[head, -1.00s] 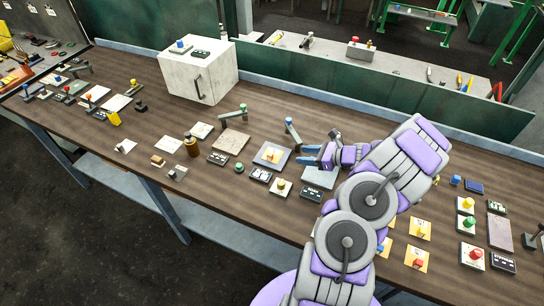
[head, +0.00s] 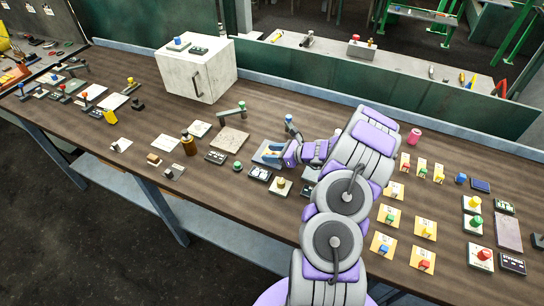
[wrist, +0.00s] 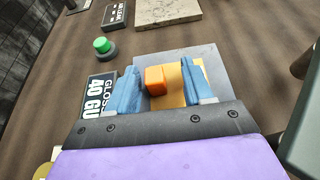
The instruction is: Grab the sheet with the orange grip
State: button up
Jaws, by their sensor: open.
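The sheet is a yellow-orange square (wrist: 175,99) with an orange block grip (wrist: 155,81) standing on it. It lies on a grey plate (wrist: 204,57) in the wrist view. My gripper (wrist: 160,88) is open, with its two blue fingers on either side of the orange grip. The grip is nearer the left finger, and a gap shows on the right. In the head view my gripper (head: 271,153) is over the same plate near the middle of the table, and it hides most of the sheet there. Whether the fingers touch the sheet cannot be told.
A black label plate (wrist: 100,92) lies just left of the grey plate, with a green knob (wrist: 103,46) beyond it. A beige slab (head: 230,140) and a post with a blue-green top (head: 290,121) stand close by. A white cabinet (head: 197,70) stands at the back left.

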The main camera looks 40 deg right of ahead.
jog(key=shift+w+a+f, duration=0.1)
jog(key=shift+w+a, duration=0.2)
jog(key=shift+a, duration=0.35)
jog(key=shift+d, duration=0.4)
jog(key=c, duration=0.6)
jog(key=shift+a, duration=0.25)
grip_shut()
